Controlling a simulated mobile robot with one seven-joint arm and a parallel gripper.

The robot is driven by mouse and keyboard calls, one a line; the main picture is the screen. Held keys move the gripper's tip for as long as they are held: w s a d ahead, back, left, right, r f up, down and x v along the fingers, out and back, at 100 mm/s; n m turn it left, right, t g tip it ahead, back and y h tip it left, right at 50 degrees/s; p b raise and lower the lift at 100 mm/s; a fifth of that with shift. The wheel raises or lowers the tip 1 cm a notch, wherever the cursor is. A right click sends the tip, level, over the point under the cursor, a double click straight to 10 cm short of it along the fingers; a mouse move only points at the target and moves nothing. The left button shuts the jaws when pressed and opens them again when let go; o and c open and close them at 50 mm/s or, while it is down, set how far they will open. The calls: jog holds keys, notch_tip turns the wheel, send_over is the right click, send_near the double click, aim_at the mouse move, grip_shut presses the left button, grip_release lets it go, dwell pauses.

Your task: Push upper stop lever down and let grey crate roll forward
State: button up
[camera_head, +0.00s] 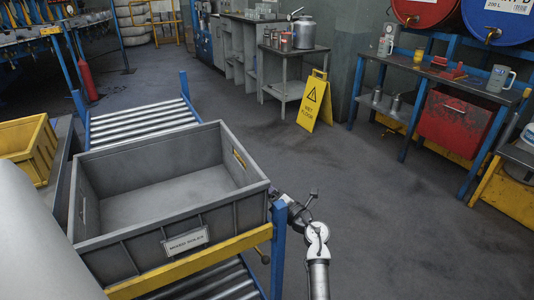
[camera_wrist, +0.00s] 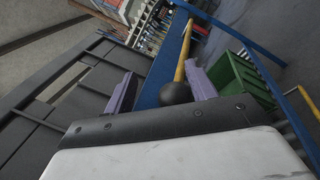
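The grey crate (camera_head: 163,189), empty and labelled at its front, sits on a roller rack behind a yellow bar (camera_head: 190,262). In the wrist view its ribbed wall (camera_wrist: 60,85) fills the left. A yellow lever (camera_wrist: 181,62) with a black ball knob (camera_wrist: 175,93) stands in front of my gripper (camera_wrist: 163,90). The purple fingers are apart, one on each side of the knob, with gaps visible. In the head view my gripper (camera_head: 289,206) is beside the blue front post (camera_head: 278,245), partly hidden. A dark knob (camera_head: 265,258) shows below the yellow bar; I cannot tell whether it is the same one.
Bare rollers (camera_head: 140,122) lie behind the crate, and more rollers (camera_head: 215,283) lie below. A yellow crate (camera_head: 28,146) stands at the left. A green crate (camera_wrist: 240,80) shows in the wrist view. The floor (camera_head: 400,220) right of the rack is clear up to the blue bench.

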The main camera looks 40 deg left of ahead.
notch_tip(320, 180, up, 13)
jog(key=p, duration=0.2)
dwell(0.4)
jog(key=shift+s, duration=0.1)
